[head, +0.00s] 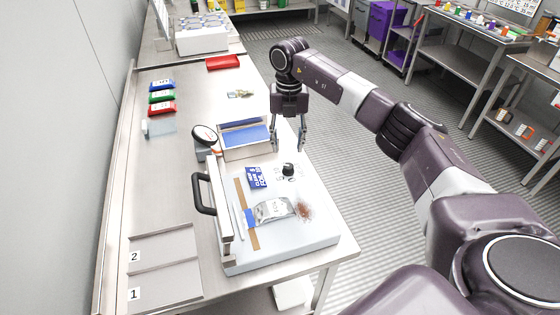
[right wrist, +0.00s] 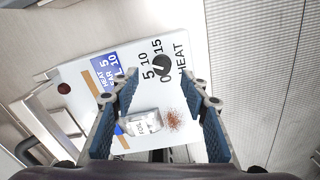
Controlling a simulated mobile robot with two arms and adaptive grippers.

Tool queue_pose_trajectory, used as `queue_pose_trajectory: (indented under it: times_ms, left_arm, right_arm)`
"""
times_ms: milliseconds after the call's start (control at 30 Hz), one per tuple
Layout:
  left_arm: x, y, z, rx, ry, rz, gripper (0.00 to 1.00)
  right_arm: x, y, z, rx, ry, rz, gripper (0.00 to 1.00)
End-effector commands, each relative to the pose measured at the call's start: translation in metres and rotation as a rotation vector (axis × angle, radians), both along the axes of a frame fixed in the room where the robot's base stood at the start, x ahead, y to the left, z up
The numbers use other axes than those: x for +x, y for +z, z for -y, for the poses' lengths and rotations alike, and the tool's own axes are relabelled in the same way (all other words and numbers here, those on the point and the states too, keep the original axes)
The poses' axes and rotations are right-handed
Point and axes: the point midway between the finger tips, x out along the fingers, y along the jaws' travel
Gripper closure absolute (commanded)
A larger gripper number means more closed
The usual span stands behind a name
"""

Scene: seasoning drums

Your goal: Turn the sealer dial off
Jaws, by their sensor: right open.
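The white sealer (head: 290,248) sits on the near part of the steel table, with its black-handled arm (head: 204,193) raised at its left. Its black dial (head: 288,169) is on the top, towards the far right corner. My right gripper (head: 288,147) is open and empty, above and just beyond the dial, fingers pointing down. In the right wrist view its fingertips (right wrist: 160,84) are apart, not touching the dial. My left gripper is out of view.
A silver foil pouch (head: 272,210) and reddish-brown spice (head: 305,211) lie on the sealer. A blue-lined box (head: 243,138) and a round-faced device (head: 205,138) stand just beyond it. Colored packets (head: 161,97) and a red tray (head: 222,62) lie farther back. The table's middle is fairly clear.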

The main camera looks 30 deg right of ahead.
Motion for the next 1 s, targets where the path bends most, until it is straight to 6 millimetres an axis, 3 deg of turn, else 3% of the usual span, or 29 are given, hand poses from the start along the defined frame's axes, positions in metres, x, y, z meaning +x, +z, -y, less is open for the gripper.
queue_pose_trajectory:
  times_ms: [133, 433, 567, 867, 1000]
  left_arm:
    - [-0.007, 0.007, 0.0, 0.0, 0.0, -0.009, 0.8]
    - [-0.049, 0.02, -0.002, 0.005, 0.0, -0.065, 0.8]
    - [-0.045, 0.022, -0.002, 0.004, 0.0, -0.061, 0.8]
    - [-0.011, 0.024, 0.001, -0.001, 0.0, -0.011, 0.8]
    - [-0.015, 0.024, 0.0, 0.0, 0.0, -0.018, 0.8]
  right_arm:
    - [-0.002, -0.014, 0.001, -0.002, -0.002, -0.006, 0.59]
    - [-0.002, -0.06, 0.0, 0.0, -0.001, -0.004, 0.59]
    - [-0.001, -0.072, 0.0, 0.0, 0.0, -0.002, 0.59]
    - [-0.001, -0.077, 0.0, 0.0, 0.0, -0.001, 0.59]
    - [-0.001, -0.077, 0.0, 0.0, 0.0, -0.001, 0.72]
